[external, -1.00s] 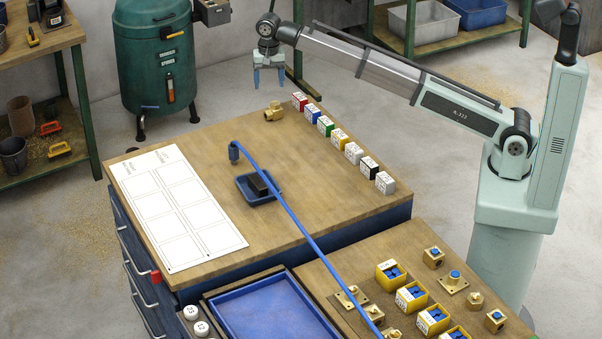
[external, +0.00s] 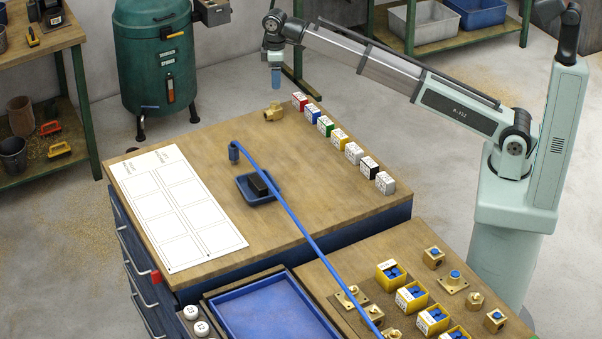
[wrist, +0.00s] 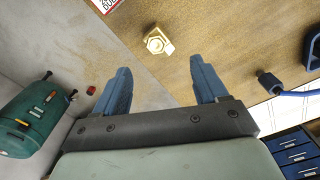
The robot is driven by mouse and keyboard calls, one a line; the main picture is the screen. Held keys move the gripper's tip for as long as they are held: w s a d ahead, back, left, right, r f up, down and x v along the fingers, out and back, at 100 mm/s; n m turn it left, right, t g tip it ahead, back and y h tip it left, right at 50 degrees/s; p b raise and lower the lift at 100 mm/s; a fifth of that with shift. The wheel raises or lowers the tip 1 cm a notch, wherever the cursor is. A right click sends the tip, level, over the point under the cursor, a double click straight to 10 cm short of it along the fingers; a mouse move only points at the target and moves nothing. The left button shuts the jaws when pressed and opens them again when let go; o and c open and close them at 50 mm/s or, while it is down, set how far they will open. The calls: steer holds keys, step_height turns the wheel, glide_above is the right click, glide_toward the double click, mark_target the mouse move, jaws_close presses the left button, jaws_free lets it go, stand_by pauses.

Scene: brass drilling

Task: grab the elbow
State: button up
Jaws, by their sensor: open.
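The brass elbow (external: 273,112) lies on the wooden bench top near its far corner, beside the row of small boxes. In the wrist view the elbow (wrist: 157,41) is beyond the fingertips, roughly midway between them, and apart from both. My gripper (external: 276,84) hangs above the elbow in the external view, pointing down, with its fingers seen edge-on. In the wrist view its two blue fingers (wrist: 162,75) are spread apart with nothing between them.
A row of coloured boxes (external: 325,125) runs along the bench edge right of the elbow. A blue air hose (external: 290,220) crosses the bench near a small dark blue tray (external: 246,190). A white printed sheet (external: 178,210) lies at left. Bench between elbow and hose is clear.

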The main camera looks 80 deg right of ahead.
mark_target(273, 103)
step_height(273, 103, down, 8)
steer(key=n, duration=0.6)
steer(key=shift+f, duration=0.25)
steer(key=shift+w+d+f, duration=0.1)
steer(key=shift+w+f, duration=0.15)
steer(key=shift+f, duration=1.1)
steer(key=shift+w+f, duration=0.2)
steer(key=shift+f, duration=1.15)
jaws_close()
